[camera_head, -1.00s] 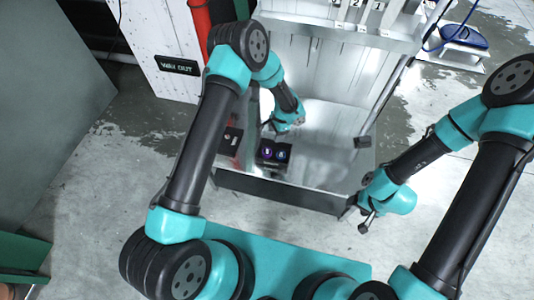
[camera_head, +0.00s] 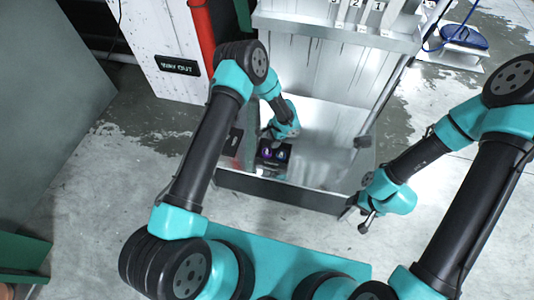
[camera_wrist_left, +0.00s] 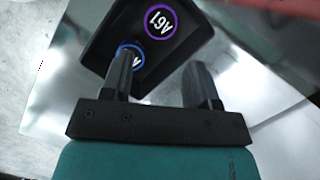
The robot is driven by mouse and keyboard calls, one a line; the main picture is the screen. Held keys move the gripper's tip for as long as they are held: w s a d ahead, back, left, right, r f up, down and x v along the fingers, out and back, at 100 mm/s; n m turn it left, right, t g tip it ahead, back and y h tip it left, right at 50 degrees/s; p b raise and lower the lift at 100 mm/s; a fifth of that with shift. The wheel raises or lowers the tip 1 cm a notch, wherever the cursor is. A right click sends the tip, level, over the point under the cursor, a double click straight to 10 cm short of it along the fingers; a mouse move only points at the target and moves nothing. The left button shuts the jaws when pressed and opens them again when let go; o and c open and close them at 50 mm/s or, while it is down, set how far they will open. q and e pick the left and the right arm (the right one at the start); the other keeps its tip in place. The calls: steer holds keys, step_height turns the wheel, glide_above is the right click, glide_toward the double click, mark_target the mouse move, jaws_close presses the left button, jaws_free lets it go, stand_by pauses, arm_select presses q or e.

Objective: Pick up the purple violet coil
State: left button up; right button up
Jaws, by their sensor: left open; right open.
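The purple violet coil (camera_head: 265,153) lies in a small black tray (camera_head: 274,165) on the metal bench, beside a blue coil (camera_head: 281,155). The blue ring (camera_wrist_left: 125,53) is partly hidden behind the left-hand finger. My left gripper (camera_wrist_left: 163,72) is open and empty, over the near part of the tray (camera_wrist_left: 190,48). In the head view, my right gripper (camera_head: 364,222) is open and empty off the bench's front right corner.
The bench (camera_head: 325,150) has a shiny, mostly bare top and a dark front edge. A shelf with numbered slots (camera_head: 355,25) stands behind it. A red panel (camera_head: 233,143) is at its left side. A white panel with a dark sign (camera_head: 178,66) stands at left.

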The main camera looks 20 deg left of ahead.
mark_target(267, 152)
arm_select(q)
steer(key=x, duration=0.5)
steer(key=shift+x, duration=2.6)
steer(key=shift+a, duration=0.1)
steer(key=c, duration=0.6)
